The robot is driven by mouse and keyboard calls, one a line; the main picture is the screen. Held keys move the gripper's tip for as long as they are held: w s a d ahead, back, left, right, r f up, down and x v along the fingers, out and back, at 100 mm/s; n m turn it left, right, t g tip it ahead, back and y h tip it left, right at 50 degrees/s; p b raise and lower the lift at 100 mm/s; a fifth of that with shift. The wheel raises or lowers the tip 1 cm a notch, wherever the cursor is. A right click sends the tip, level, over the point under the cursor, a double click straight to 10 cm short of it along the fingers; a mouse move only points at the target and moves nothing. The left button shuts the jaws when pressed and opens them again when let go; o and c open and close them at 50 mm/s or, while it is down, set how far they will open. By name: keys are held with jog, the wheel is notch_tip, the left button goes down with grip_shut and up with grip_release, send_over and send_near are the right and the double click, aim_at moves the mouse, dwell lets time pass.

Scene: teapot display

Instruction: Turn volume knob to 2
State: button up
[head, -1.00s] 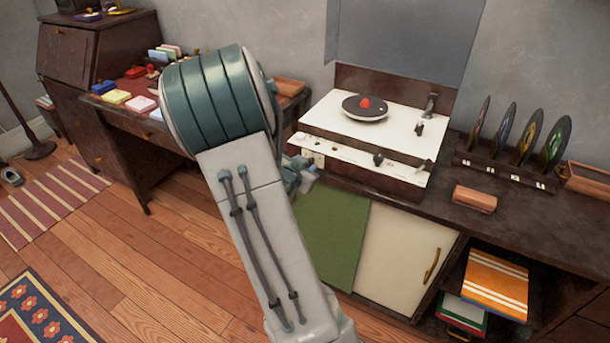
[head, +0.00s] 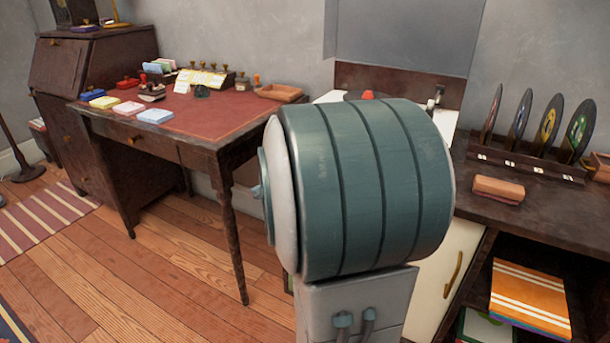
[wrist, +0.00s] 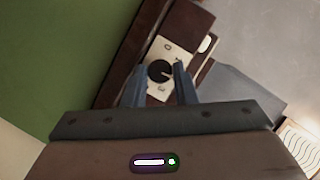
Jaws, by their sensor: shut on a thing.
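The black round knob (wrist: 159,71) sits on a white plate (wrist: 172,53) with small dark marks, on the dark wooden front of the record player (head: 447,122). My gripper (wrist: 161,68) is shut on the knob in the wrist view, one blue-grey finger on each side. A thin pale line shows on the knob, but the marks are too small to read. In the head view my arm hides the gripper, the knob and most of the record player; a bit of the red centre piece (head: 367,94) shows above the arm.
A raised grey lid (head: 400,35) stands behind the player. A desk (head: 225,120) with stamps and ink pads stands at the left. Wooden floor (head: 180,280) lies open.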

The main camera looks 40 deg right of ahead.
jog(key=shift+m+b, duration=0.5)
jog(key=shift+b, duration=0.45)
jog(key=o, duration=1)
jog(key=shift+f, duration=0.1)
jog(key=shift+s, duration=0.1)
jog(key=shift+p, duration=0.85)
